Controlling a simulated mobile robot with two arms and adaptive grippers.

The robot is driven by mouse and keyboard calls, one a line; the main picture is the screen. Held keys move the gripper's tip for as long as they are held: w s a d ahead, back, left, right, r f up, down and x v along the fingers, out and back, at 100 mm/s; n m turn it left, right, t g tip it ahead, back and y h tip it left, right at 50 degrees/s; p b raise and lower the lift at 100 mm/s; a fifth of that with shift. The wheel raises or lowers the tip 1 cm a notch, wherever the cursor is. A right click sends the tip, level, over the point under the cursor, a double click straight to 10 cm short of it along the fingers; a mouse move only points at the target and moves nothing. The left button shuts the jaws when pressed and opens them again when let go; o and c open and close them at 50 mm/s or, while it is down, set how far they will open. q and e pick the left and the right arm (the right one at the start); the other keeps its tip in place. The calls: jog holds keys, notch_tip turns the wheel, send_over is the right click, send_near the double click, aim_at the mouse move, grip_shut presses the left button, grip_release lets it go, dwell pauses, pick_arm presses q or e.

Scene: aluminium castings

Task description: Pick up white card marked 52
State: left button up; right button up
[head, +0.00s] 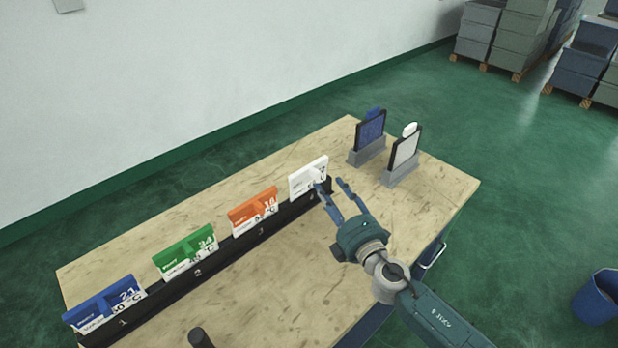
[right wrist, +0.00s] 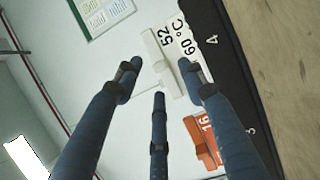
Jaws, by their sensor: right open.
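The white card marked 52 (head: 306,174) stands at the far right end of a black numbered rack (head: 217,267). In the right wrist view the card (right wrist: 160,52) shows "52" and "60 °C", beside slot number 4. My right gripper (head: 331,186) is open, its blue fingers at the near right side of the card. In the right wrist view the fingertips (right wrist: 160,76) spread close around the card's tab; I cannot tell whether they touch it. One finger partly covers the card's face in the head view. My left gripper is not in view.
The rack also holds an orange card (head: 254,206), a green card (head: 186,251) and a blue card (head: 106,302). Two grey stands with a blue panel (head: 371,131) and a white panel (head: 405,152) stand behind right.

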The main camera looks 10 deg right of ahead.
aim_at(319, 176)
jog(key=x, duration=0.2)
jog(key=p+x, duration=0.1)
jog(key=x, duration=0.1)
jog(key=shift+w+a+r, duration=0.2)
jog(key=shift+w+r, duration=0.05)
jog(key=shift+w+a, duration=0.1)
jog(key=shift+w, duration=0.2)
jog(key=shift+w+f, duration=0.1)
jog(key=shift+w, duration=0.05)
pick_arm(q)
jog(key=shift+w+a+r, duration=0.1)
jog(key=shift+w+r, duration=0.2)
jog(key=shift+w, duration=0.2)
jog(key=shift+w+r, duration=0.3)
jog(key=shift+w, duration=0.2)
pick_arm(e)
grip_shut()
